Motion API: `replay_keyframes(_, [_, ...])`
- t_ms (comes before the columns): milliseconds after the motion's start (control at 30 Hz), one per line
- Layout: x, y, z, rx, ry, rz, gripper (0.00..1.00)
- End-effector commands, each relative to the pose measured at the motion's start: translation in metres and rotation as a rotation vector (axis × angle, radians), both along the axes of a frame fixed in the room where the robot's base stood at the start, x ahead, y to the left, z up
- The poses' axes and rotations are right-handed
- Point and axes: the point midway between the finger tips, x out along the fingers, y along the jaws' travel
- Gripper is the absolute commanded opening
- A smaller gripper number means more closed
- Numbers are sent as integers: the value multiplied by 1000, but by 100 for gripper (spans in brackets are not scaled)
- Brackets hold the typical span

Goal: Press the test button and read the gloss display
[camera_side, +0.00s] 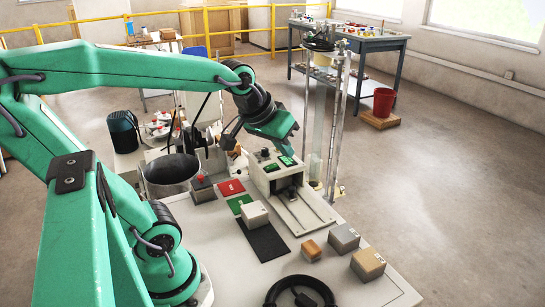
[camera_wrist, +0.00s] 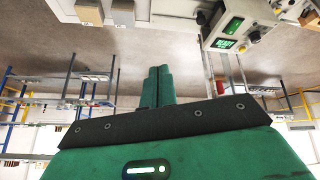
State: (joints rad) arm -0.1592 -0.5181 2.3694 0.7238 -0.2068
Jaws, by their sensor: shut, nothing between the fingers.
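The gloss tester (camera_side: 268,180) is a pale box on the bench with a slotted bed in front. It carries a green-lit display (camera_side: 286,160) and a second green display (camera_side: 271,168). In the wrist view the tester (camera_wrist: 262,17) is at the upper right. One green display (camera_wrist: 225,44) there appears to read READY; the text on the other (camera_wrist: 233,26) is too small to read. My gripper (camera_wrist: 158,72) is shut and empty, apart from the tester. In the side view my gripper (camera_side: 280,124) is above the tester.
A white tile block (camera_side: 254,214) is near a black mat (camera_side: 263,241). A red pad (camera_side: 230,187), a green pad (camera_side: 240,204) and a red-topped box (camera_side: 202,189) lie left of the tester. Grey (camera_side: 344,238), tan (camera_side: 368,264) and wooden (camera_side: 311,251) blocks stand at the front right.

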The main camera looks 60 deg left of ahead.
Motion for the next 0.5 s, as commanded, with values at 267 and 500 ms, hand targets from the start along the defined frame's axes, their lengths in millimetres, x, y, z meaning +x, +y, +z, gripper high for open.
replay_keyframes(267, [47, 50, 0, -68, -65, 236, 0])
replay_keyframes(500, [81, 100, -5, -126, -134, 433, 0])
